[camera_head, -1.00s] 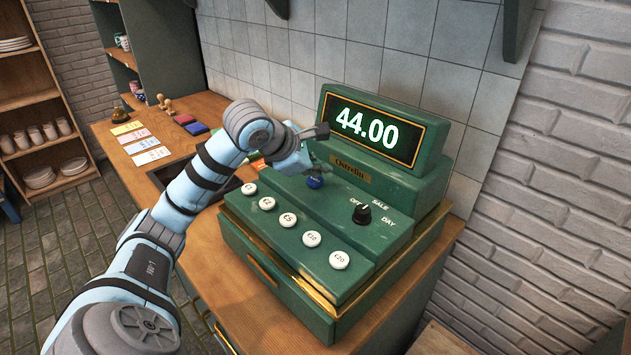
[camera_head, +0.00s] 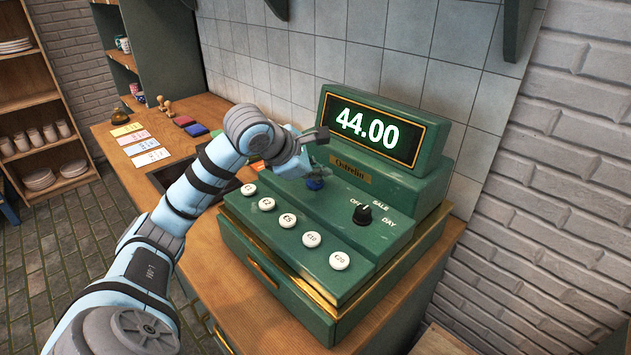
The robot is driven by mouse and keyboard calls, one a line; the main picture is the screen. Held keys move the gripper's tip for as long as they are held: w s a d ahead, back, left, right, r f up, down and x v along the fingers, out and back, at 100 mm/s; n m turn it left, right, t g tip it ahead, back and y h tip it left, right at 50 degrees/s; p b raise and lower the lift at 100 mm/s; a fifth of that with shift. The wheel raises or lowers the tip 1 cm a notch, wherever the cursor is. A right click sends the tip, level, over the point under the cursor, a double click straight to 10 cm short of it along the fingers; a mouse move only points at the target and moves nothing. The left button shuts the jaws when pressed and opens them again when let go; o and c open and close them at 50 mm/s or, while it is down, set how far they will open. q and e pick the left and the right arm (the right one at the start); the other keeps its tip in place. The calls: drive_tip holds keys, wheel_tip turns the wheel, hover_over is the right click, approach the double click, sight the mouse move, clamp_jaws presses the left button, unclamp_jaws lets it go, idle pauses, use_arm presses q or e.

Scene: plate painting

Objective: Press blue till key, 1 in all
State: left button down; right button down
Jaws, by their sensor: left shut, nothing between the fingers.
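The green till (camera_head: 285,262) stands on the wooden counter, and its display (camera_head: 372,130) reads 44.00. The blue key (camera_head: 315,183) is a round knob on the till's upper step, below the display and left of the dial; its top is partly hidden by my gripper. My left gripper (camera_head: 312,168) is shut and empty, pointing down just above the blue key. I cannot tell whether the tips touch it. My right gripper does not show.
Several white price keys (camera_head: 288,220) run along the till's front step. A black dial (camera_head: 362,213) sits at the right. Coloured cards (camera_head: 139,147), small pads (camera_head: 190,124) and a wooden stamp (camera_head: 164,104) lie on the counter at the left. A tiled wall stands behind.

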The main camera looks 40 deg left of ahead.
sight(317, 183)
use_arm(q)
drive_tip(key=shift+f, duration=0.2)
drive_tip(key=shift+r, duration=0.15)
drive_tip(key=shift+r+p, duration=0.75)
drive_tip(key=shift+r, duration=0.05)
drive_tip(key=shift+r, duration=0.1)
wheel_tip(317, 183, up, 5)
drive_tip(key=p, duration=0.4)
drive_tip(key=shift+p, duration=0.3)
idle(0.5)
